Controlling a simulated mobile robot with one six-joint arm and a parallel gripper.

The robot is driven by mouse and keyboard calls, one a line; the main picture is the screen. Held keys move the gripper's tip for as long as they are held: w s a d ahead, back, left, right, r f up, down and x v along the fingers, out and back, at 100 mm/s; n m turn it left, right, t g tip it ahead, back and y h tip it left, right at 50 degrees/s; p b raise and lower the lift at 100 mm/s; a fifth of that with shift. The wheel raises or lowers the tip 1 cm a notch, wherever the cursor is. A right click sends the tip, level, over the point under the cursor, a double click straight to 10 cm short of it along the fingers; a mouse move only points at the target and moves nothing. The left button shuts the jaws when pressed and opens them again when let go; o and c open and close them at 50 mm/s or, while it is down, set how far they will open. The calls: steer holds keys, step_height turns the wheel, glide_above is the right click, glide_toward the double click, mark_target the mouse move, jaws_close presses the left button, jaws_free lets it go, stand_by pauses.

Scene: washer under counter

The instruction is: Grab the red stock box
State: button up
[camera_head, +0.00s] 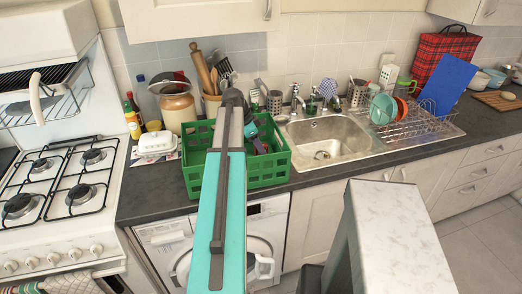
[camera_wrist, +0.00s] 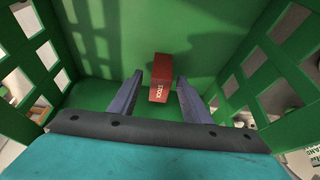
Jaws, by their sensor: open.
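The red stock box (camera_wrist: 161,78) is a small red block with pale lettering on its near end. In the wrist view it lies on the floor of the green crate (camera_wrist: 112,66), near the middle. My gripper (camera_wrist: 159,82) is open inside the crate, its two fingers pointing toward the box, one on each side. I cannot tell whether either finger touches it. In the head view my gripper (camera_head: 254,137) reaches into the green crate (camera_head: 275,172) on the counter. The box is not visible there, hidden by my arm and the crate walls.
The crate's lattice walls stand close around my gripper. A sink (camera_head: 335,140) is to the right, with a dish rack (camera_head: 410,128) beyond. A white butter dish (camera_head: 157,142) and a gas stove (camera_head: 60,190) are to the left. A utensil pot (camera_head: 212,104) stands behind the crate.

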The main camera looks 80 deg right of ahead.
steer(key=shift+x, duration=0.85)
steer(key=shift+c, duration=0.2)
jaws_close()
